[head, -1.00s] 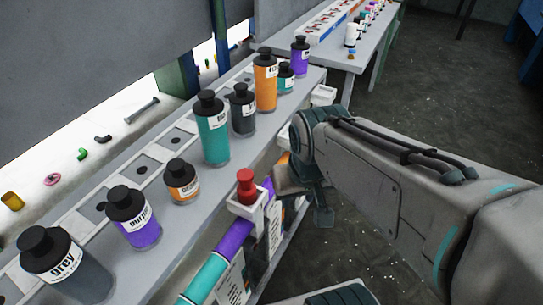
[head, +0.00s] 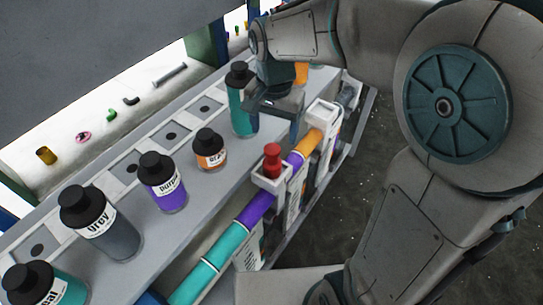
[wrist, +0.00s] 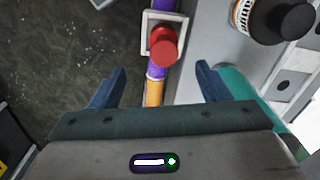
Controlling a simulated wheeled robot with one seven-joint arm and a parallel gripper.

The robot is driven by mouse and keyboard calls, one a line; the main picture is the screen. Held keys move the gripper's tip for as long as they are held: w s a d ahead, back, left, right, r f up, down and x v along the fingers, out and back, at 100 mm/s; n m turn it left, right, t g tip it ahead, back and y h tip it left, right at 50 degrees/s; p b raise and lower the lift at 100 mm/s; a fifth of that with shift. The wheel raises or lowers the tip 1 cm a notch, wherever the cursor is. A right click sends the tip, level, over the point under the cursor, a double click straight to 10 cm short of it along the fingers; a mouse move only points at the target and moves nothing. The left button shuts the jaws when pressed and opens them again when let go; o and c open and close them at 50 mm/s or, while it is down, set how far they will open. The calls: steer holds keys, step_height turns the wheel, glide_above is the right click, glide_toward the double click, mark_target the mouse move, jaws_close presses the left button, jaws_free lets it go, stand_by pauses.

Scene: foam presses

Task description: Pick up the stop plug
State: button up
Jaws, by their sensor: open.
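The stop plug looks to be the red knobbed piece (head: 272,158) standing upright in a white square holder (head: 270,182) on the front edge of the bench. In the wrist view the red plug (wrist: 164,46) shows from above, just beyond my fingertips and roughly midway between them. My gripper (head: 294,132) is above and slightly beyond the plug in the head view, apart from it. Its two blue fingers (wrist: 160,72) are spread wide and empty. The plug's lower part is hidden inside the holder.
A purple, teal and orange pipe (head: 228,238) runs along the front below the holder. Bottles stand on the grey shelf, including an orange one (head: 209,152), a purple one (head: 163,190) and a teal one (head: 238,112) near my gripper. A second white holder (head: 323,112) stands farther along.

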mark_target(272, 160)
step_height(272, 160, down, 7)
steer(key=shift+r, duration=0.15)
steer(key=shift+w+a+f+p, duration=0.1)
steer(key=shift+w+f+p, duration=0.1)
steer(key=shift+f, duration=1.15)
steer(key=shift+w+a+f+p, duration=0.1)
steer(key=shift+f+p, duration=0.1)
steer(key=shift+f, duration=1.15)
steer(key=c, duration=1.4)
